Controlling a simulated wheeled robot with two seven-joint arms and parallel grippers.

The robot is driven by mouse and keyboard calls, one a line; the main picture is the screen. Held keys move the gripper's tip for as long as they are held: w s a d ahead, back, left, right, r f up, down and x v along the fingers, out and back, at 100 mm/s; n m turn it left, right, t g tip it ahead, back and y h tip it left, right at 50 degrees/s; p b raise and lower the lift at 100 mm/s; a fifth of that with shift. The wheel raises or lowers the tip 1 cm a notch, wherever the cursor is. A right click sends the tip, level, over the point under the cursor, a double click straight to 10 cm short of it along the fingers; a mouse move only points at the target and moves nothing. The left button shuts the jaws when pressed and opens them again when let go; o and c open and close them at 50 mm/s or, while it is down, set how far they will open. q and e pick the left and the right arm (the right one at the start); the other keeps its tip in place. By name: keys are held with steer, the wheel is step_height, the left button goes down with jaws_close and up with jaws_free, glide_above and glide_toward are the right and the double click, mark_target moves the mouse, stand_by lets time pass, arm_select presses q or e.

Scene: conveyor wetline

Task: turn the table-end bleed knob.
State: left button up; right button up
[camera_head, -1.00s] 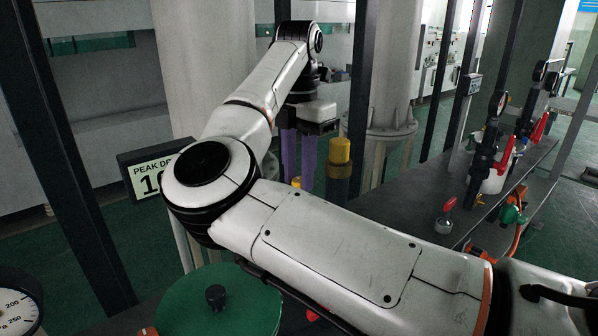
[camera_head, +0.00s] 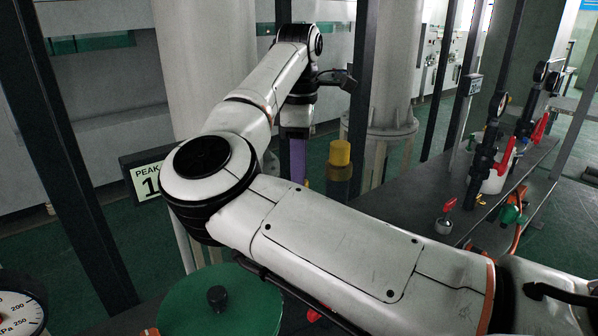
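My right arm crosses the view from the lower right, and its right gripper (camera_head: 297,160) hangs down at upper centre. One purple finger shows edge-on, so its opening is hidden. A small yellow piece (camera_head: 307,184) shows low beside the finger, partly hidden by my arm. A small red-topped knob (camera_head: 449,204) on a metal base stands on the dark table (camera_head: 400,200). I cannot tell which of these is the bleed knob. My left gripper is out of view.
A green round lid (camera_head: 222,303) with a black knob lies below my arm. A pressure gauge (camera_head: 20,312) is at lower left. A "PEAK" sign (camera_head: 145,178) is partly covered by my elbow. Valves with red handles (camera_head: 505,150) stand on the right, and dark uprights cross the view.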

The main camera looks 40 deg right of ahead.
steer(key=m, duration=0.6)
steer(key=shift+d+m+p, duration=0.1)
steer(key=shift+m+p, duration=0.2)
stand_by(0.4)
steer(key=o, duration=1.1)
steer(key=shift+c, duration=0.2)
steer(key=shift+r, duration=0.1)
step_height(320, 180, up, 10)
steer(key=shift+d, duration=0.1)
